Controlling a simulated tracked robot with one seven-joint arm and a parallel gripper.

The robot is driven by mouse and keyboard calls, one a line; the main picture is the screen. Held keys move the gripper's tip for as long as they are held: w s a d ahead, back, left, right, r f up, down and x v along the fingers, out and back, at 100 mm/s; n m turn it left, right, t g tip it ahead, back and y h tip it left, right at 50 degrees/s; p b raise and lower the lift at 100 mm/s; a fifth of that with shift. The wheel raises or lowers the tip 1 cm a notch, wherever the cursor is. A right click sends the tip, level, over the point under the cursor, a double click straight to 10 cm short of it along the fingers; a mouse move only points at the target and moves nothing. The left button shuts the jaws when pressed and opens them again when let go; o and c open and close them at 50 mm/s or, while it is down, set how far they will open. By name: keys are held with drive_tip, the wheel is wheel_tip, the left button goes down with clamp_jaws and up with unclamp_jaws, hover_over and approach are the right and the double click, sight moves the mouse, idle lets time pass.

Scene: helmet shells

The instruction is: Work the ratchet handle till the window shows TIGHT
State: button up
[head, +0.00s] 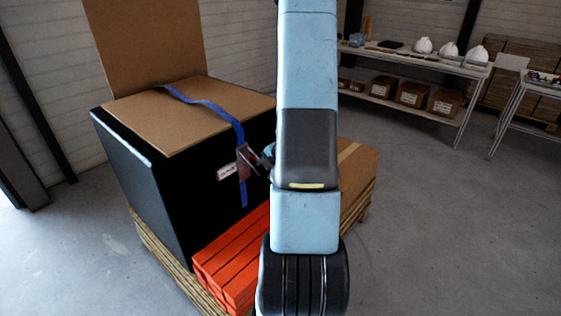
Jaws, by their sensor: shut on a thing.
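A blue strap (210,105) runs over the cardboard top of a large black crate (150,185) and down its front face. The ratchet (243,160) sits on the strap at the upper part of that face. A small pale label or window (226,172) with dark and reddish marks is left of it; its text is too small to read. My gripper (261,160) is at the ratchet's right side, shut on the ratchet handle (253,162). My own arm hides much of the gripper and the area to its right.
Orange-red bars (236,262) lie on the pallet (172,262) in front of the crate. A cardboard box (355,178) stands at the right behind my arm. A shelf (430,65) with white helmet shells (448,50) is at the back right. The grey floor at right is clear.

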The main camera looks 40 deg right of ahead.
idle(0.3)
drive_tip(key=v, duration=1.3)
drive_tip(key=shift+s+r, duration=0.2)
drive_tip(key=shift+r, duration=0.1)
drive_tip(key=shift+c, duration=0.3)
